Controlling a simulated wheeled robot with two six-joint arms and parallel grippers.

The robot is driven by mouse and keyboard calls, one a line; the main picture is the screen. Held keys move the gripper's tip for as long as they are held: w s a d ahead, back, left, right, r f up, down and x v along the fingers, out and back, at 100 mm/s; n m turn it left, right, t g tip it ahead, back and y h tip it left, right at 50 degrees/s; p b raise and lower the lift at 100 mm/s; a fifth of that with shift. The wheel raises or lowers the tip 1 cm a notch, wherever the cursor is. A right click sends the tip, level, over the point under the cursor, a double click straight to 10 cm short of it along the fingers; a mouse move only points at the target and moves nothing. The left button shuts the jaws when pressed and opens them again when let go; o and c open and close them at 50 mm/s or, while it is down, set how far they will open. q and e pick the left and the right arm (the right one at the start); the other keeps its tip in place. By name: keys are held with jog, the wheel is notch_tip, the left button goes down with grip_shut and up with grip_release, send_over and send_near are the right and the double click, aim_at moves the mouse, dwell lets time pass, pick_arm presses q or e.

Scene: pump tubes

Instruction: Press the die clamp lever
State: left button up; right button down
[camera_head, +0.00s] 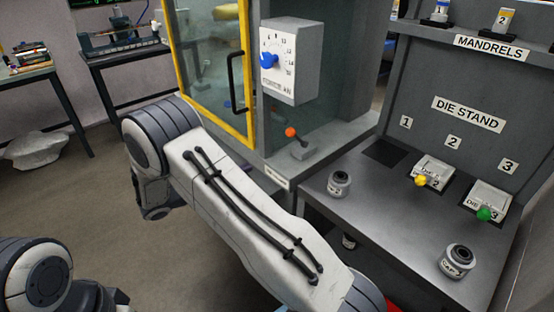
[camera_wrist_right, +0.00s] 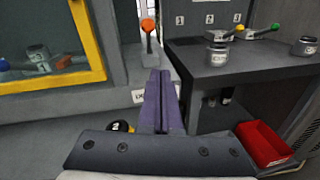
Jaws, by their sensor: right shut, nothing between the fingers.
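A lever with an orange knob (camera_head: 291,132) stands on the grey ledge of the machine, its short grey arm leaning from a small base. It also shows upright in the right wrist view (camera_wrist_right: 148,26), just beyond my fingertips. A small white label (camera_head: 278,184) on the ledge front is too small to read. My right gripper (camera_wrist_right: 158,76) is shut and empty, its purple fingers together and pointing toward the lever; contact is not visible. In the head view my right arm crosses the middle and its gripper is hidden. My left gripper is out of view.
The die stand (camera_head: 380,205) is right of the lever, with loose dies (camera_head: 340,183) and yellow- and green-knobbed pieces. A yellow-framed glass door (camera_head: 210,70) and dial box (camera_head: 291,60) stand beside the lever. A red bin (camera_wrist_right: 264,145) sits low right.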

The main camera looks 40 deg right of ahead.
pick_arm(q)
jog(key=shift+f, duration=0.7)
pick_arm(e)
jog(key=shift+w+d+f+n+t+h, duration=0.25)
jog(key=shift+w+d+f+h, duration=0.1)
jog(key=shift+w+f, duration=0.2)
jog(key=shift+w+d+f+n+t+h, duration=0.15)
jog(key=shift+w+d+f+n+h, duration=0.15)
jog(key=shift+w+f, duration=0.2)
jog(key=shift+s, duration=0.1)
jog(key=p, duration=0.1)
send_near(297, 137)
jog(key=d+f, duration=0.1)
jog(key=f, duration=0.1)
jog(key=shift+w+d+r+p, duration=0.1)
jog(key=shift+d+r+p, duration=0.15)
jog(key=shift+d+r, duration=0.3)
jog(key=shift+w+d+r+p, duration=0.15)
jog(key=shift+d+r+p, duration=0.15)
jog(key=shift+r, duration=0.35)
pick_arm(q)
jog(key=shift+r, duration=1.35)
pick_arm(e)
jog(key=shift+d+r, duration=0.35)
jog(key=shift+d, duration=0.05)
